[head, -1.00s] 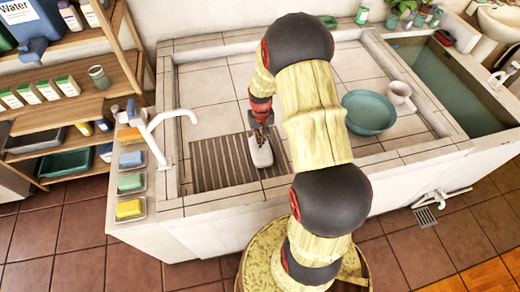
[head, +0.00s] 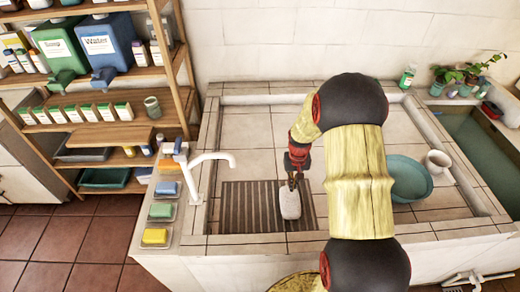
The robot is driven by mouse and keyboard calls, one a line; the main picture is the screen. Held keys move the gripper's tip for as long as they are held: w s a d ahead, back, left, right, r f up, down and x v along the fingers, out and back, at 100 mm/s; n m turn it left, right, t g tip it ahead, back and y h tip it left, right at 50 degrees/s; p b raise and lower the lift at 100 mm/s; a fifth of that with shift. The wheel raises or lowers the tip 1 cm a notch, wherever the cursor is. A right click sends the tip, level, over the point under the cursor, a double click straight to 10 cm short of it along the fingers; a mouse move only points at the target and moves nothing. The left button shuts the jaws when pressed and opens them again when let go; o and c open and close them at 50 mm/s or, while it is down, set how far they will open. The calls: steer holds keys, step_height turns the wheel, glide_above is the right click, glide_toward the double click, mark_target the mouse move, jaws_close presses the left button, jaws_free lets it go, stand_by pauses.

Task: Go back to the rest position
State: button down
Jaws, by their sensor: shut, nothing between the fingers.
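My gripper (head: 292,182) points down just above a white, rounded block-like object (head: 289,202). Its fingers are dark and small in the head view, and they are shut with nothing between them. The white object lies on the right part of the slatted drain board (head: 245,208) in the tiled washbasin. My arm reaches in from the lower right and hides part of the basin's middle and right.
A teal bowl (head: 408,178) and a whitish mug (head: 437,161) stand in the basin right of my arm. A white tap (head: 212,157) rises at the left rim, beside a yellow sponge (head: 154,236) and other sponges. A wooden shelf (head: 110,135) with bottles stands left.

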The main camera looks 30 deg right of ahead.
steer(key=s+a+r+n+t+b, duration=0.1)
steer(key=s+a+r+t, duration=0.1)
steer(key=s+a+r, duration=0.4)
steer(key=s+a+r+n+t+b, duration=0.1)
steer(key=s+a+r, duration=0.5)
steer(key=r, duration=0.8)
steer(key=s+a+r+n+t+b, duration=0.1)
steer(key=s+a+r+n+t, duration=0.1)
steer(key=s+a+r, duration=0.4)
steer(key=a+r+n, duration=0.1)
steer(key=a+r, duration=0.4)
steer(key=shift+t, duration=0.3)
